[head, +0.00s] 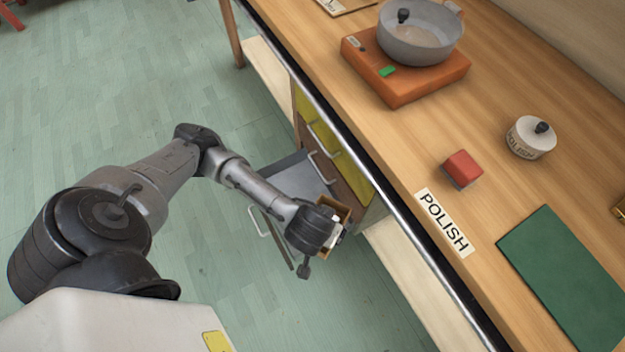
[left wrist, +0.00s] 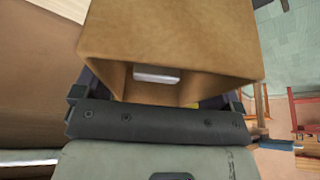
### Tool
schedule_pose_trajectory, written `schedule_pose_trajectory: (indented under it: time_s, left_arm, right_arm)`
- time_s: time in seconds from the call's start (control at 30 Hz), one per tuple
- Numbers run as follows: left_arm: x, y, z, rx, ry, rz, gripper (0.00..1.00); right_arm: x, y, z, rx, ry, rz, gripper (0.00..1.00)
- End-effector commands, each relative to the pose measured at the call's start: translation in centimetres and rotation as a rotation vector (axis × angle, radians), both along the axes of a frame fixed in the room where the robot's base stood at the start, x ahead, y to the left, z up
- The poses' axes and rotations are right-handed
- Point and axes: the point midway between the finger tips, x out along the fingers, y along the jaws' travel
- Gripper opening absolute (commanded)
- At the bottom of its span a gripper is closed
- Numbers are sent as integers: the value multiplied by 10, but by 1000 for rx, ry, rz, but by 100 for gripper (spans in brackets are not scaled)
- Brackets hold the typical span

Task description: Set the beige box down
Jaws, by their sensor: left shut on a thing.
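The beige box (left wrist: 165,40) fills the upper middle of the left wrist view, held close in front of the gripper. Its near side looks hollow, with a small pale piece inside. In the head view only a brown edge of the box (head: 345,213) shows; my wrist hides most of it. My left gripper (head: 332,236) is shut on the box beside the drawer front, out past the table's edge. The fingertips are mostly hidden by the box in the left wrist view. My right gripper is in neither view.
An open grey drawer (head: 298,178) juts out beside my left forearm. On the wooden table (head: 520,75) are a pan (head: 420,45) on an orange base (head: 405,85), a red block (head: 462,168), a white tin (head: 528,143), a POLISH label (head: 444,222) and a green mat (head: 565,270).

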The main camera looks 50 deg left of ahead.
Motion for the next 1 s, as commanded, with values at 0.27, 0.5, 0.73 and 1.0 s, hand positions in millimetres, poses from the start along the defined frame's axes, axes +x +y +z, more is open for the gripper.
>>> schedule_pose_trajectory:
  time_s: [0.27,0.5,0.73,1.0]
  left_arm:
    - [-9,21,-142,2,7,129,64]
    - [-5,61,-249,4,5,168,64]
    - [13,126,-328,5,3,44,64]
    - [33,182,-363,0,-2,-223,64]
  right_arm:
    - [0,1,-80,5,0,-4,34]
    - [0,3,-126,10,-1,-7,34]
    - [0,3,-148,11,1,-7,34]
    - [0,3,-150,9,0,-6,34]
